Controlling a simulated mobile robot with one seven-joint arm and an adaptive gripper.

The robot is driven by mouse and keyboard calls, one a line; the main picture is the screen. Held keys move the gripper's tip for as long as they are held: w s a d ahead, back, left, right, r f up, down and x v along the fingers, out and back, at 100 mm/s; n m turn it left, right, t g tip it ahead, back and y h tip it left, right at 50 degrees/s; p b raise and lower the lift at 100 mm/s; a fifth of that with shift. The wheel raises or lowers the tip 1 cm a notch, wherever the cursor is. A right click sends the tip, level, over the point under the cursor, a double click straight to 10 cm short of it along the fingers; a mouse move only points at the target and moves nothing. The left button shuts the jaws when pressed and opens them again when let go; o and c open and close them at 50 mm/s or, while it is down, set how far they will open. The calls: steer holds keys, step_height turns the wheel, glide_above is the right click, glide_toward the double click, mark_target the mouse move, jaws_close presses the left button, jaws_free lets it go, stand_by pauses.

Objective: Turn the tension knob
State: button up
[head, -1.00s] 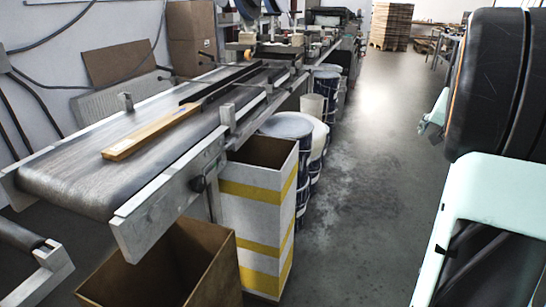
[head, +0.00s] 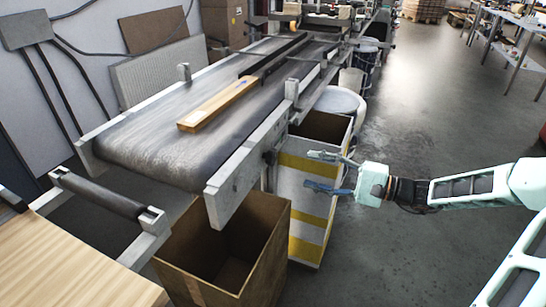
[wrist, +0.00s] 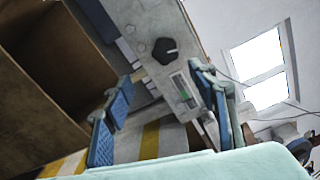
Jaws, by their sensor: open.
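A small black knob (wrist: 165,51) sits on the grey side rail of the conveyor in the wrist view, near a green gauge strip (wrist: 182,90). In the head view a dark knob-like spot (head: 268,157) shows on the side rail (head: 240,172), small and unclear. My gripper (head: 312,170) is to the right of the rail, in front of the yellow-striped box, with its fingers pointing left towards the rail. It is open and empty, apart from the knob. In the wrist view the blue finger pads (wrist: 160,76) are spread, with the knob beyond them.
An open brown box (head: 273,240) stands under the conveyor's end, and a white box with yellow bands (head: 312,222) stands beside it. A wooden bar (head: 218,105) lies on the belt (head: 150,145). Grey floor (head: 430,130) to the right is clear.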

mark_target(275, 158)
steer(key=x, duration=0.3)
steer(key=b+x, duration=0.1)
steer(key=x, duration=0.3)
steer(key=r+b+x, duration=0.1)
steer(key=x, duration=0.3)
steer(key=c, duration=1.2)
